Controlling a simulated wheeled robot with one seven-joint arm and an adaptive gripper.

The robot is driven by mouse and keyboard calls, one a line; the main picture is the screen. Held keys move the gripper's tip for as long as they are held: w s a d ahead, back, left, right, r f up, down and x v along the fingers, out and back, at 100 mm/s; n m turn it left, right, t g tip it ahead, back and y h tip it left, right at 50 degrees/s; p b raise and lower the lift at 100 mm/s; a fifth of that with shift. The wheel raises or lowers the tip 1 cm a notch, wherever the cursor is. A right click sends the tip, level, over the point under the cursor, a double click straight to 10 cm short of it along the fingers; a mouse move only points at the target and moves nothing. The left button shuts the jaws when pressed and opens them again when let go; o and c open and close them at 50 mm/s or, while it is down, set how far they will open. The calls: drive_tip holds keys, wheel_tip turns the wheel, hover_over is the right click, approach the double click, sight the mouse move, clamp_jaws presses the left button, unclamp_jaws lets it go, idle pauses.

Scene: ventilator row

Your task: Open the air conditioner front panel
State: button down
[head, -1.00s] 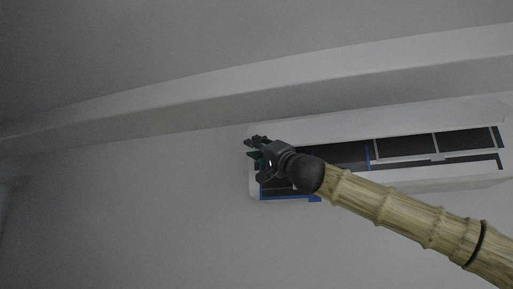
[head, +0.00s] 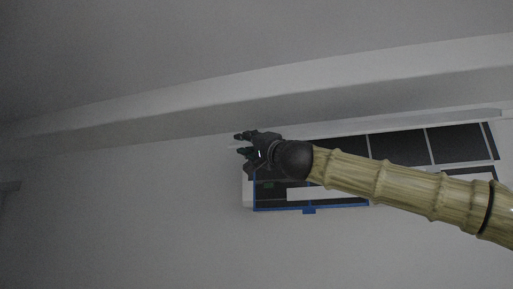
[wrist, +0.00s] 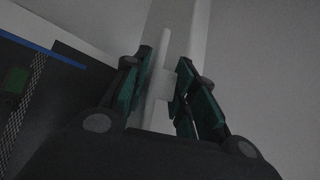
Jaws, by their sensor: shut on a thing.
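The air conditioner (head: 247,190) is mounted high on the wall, with its dark filter area and a blue-edged frame (head: 285,209) exposed. Its white front panel (head: 350,128) is raised and seen nearly edge-on along the top. My gripper (head: 246,143) is at the unit's upper left corner. In the wrist view my gripper (wrist: 160,95) is shut on the front panel (wrist: 158,88), whose thin white edge runs between the two fingers. The panel's far part and the exact contact are partly hidden by the fingers.
A ledge or beam (head: 200,109) runs along the wall above the unit, close to the raised panel. The wall (head: 120,200) left of and below the unit is bare. My arm crosses in front of the unit's right half.

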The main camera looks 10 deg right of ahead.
drive_tip(key=shift+s+r, duration=0.2)
drive_tip(key=shift+r, duration=0.15)
drive_tip(key=c, duration=1.4)
unclamp_jaws()
drive_tip(key=shift+c, duration=0.2)
drive_tip(key=shift+o, duration=0.8)
drive_tip(key=shift+s+a, duration=0.1)
drive_tip(key=shift+s, duration=0.05)
drive_tip(key=shift+f, duration=0.15)
drive_tip(key=shift+f, duration=0.1)
drive_tip(key=v, duration=1.1)
drive_tip(key=shift+s+d+f, duration=0.2)
drive_tip(key=shift+s+d, duration=0.05)
drive_tip(key=shift+d, duration=0.05)
